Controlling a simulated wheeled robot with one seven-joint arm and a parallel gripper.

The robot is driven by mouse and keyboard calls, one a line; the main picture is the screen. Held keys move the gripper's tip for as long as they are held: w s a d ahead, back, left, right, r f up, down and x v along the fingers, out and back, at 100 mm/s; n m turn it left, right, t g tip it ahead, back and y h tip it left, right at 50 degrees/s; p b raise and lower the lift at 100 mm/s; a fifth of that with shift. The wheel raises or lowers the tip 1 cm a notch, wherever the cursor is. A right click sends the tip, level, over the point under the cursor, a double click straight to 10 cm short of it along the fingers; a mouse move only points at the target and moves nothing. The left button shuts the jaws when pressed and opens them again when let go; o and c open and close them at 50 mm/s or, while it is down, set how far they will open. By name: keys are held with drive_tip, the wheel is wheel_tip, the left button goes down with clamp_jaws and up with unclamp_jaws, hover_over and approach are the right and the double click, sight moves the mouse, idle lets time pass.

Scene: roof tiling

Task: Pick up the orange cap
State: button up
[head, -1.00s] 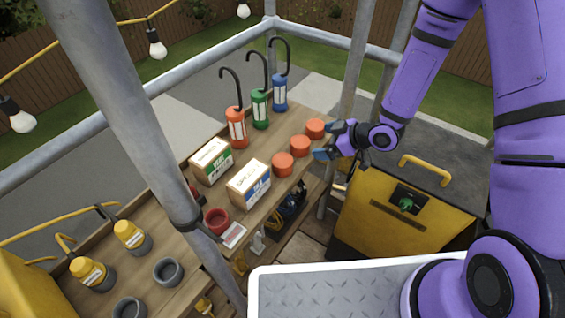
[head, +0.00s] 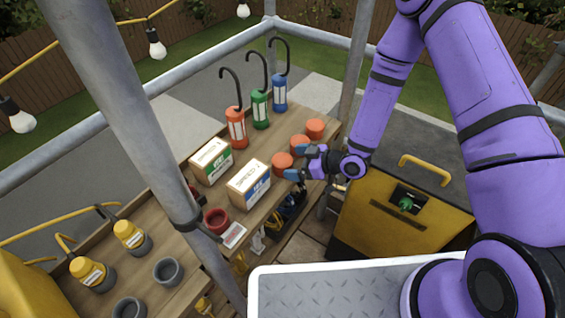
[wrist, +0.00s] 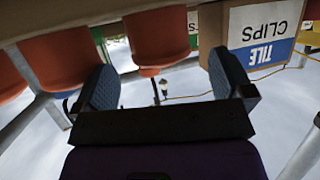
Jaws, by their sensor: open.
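Three orange caps stand in a row on the wooden shelf: the near one (head: 281,161), the middle one (head: 299,145) and the far one (head: 314,128). My gripper (head: 297,163) is open and empty at the right side of the near cap, with its blue fingertips pointing left. In the wrist view, which looks upside down, one orange cap (wrist: 157,38) lies ahead, between the lines of the open fingers (wrist: 166,82). Another cap (wrist: 58,58) is left of the left finger. I cannot tell whether the fingertips touch a cap.
A blue-labelled tile clips box (head: 249,184) stands close to the near cap; it also shows in the wrist view (wrist: 265,32). Behind are a green-labelled box (head: 211,161) and red (head: 236,128), green and blue lamps with hooks. A yellow cabinet (head: 400,220) stands at right.

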sight(282, 162)
drive_tip(key=x, duration=0.5)
drive_tip(key=shift+f, duration=0.15)
drive_tip(key=c, duration=1)
